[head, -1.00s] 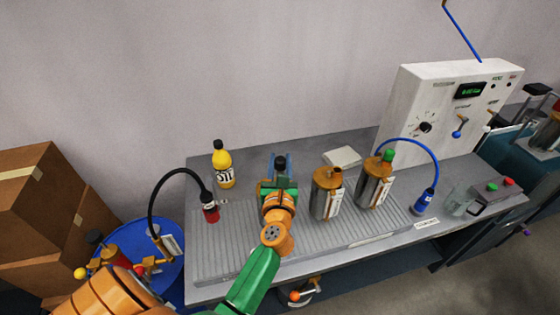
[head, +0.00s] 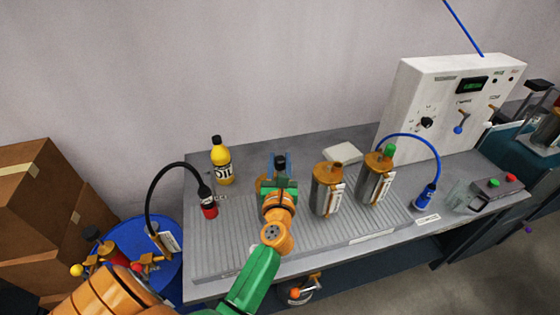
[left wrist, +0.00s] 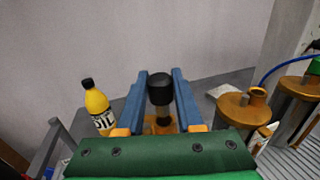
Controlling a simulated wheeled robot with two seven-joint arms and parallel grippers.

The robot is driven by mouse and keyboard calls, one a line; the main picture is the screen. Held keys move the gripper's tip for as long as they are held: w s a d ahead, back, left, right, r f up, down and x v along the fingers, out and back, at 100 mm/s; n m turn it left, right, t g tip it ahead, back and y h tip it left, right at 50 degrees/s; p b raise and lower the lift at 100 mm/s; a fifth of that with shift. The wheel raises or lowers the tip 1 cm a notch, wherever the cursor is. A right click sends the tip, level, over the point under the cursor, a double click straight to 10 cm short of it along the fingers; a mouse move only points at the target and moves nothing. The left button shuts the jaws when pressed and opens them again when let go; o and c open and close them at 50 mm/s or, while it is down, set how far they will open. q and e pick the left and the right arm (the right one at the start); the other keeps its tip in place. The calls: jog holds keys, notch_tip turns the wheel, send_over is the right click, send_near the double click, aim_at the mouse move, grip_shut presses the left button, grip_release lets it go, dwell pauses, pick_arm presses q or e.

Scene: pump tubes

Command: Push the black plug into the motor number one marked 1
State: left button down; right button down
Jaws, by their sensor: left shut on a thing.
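My left gripper (head: 280,166) is shut on the black plug (left wrist: 161,89), which stands upright between the blue fingers (left wrist: 159,100) in the left wrist view. Orange-brown metal of a motor (head: 261,184) shows behind my gripper, mostly hidden. In the left wrist view, orange-brown metal lies below the plug; I cannot tell whether the plug touches it or sits in it. A motor with an open port (head: 326,190) stands to the right, and a motor with a green plug (head: 374,181) further right. No number 1 is readable.
A yellow oil bottle (head: 221,162) and a red-ended black hose (head: 208,208) are left of my gripper. A blue-ended hose (head: 426,196), a glass jar (head: 459,196) and a control box (head: 446,110) are to the right. The ribbed tabletop's front (head: 225,258) is clear.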

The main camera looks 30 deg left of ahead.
dwell(0.5)
pick_arm(q)
jog(key=shift+s+f+b, duration=0.1)
jog(key=shift+f+b, duration=1.55)
jog(key=shift+f, duration=0.15)
jog(key=shift+c, duration=2.4)
grip_release()
